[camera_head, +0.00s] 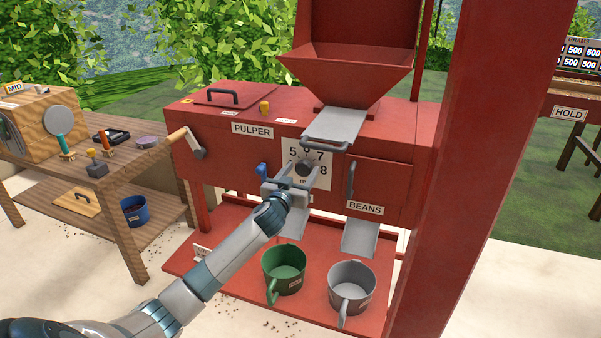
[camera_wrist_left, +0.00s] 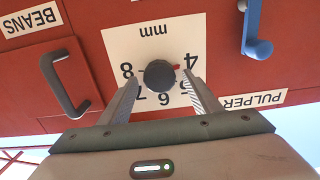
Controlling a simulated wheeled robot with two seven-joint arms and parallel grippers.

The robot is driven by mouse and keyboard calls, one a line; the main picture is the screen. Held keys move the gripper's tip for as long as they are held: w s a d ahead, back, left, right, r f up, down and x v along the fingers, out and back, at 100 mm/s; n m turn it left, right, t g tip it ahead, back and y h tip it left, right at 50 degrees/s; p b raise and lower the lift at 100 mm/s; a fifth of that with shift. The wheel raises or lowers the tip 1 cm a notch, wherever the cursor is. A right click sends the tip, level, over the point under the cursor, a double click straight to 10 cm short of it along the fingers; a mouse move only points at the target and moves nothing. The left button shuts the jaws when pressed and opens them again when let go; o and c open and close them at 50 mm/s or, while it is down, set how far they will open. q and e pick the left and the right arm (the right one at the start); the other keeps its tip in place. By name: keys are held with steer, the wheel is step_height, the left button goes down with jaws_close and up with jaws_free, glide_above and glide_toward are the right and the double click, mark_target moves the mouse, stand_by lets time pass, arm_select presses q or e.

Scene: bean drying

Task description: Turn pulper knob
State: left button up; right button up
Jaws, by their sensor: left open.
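The pulper (camera_head: 240,155) is a red box machine with a hopper on top. Its black round knob (camera_head: 304,168) sits on a white dial plate (camera_head: 292,146) marked with numbers and "mm". In the left wrist view, which looks upside down, the knob (camera_wrist_left: 159,75) has a red pointer mark directed towards the 4. My left gripper (camera_head: 299,177) is in front of the dial. In the wrist view its two fingers (camera_wrist_left: 161,88) are open, one on each side of the knob. I cannot tell if either touches it. My right gripper is not in view.
A blue lever (camera_head: 262,171) and a black handle (camera_head: 350,180) flank the dial. A wooden-handled crank (camera_head: 188,143) is on the pulper's left end. A green mug (camera_head: 284,279) and a grey mug (camera_head: 351,291) stand below. A red post (camera_head: 480,130) rises at right.

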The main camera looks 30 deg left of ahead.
arm_select(q)
steer(key=c, duration=1)
steer(key=shift+r+m, duration=0.1)
steer(key=shift+m, duration=0.2)
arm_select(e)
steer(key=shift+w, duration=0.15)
arm_select(q)
steer(key=m+p, duration=0.4)
steer(key=m, duration=0.3)
steer(key=shift+d, duration=0.2)
steer(key=shift+m+p, duration=0.35)
steer(key=shift+m, duration=0.95)
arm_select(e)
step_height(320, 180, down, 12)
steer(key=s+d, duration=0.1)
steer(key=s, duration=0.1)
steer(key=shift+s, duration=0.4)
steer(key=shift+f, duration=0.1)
arm_select(q)
steer(key=o, duration=1)
steer(key=shift+w, duration=0.1)
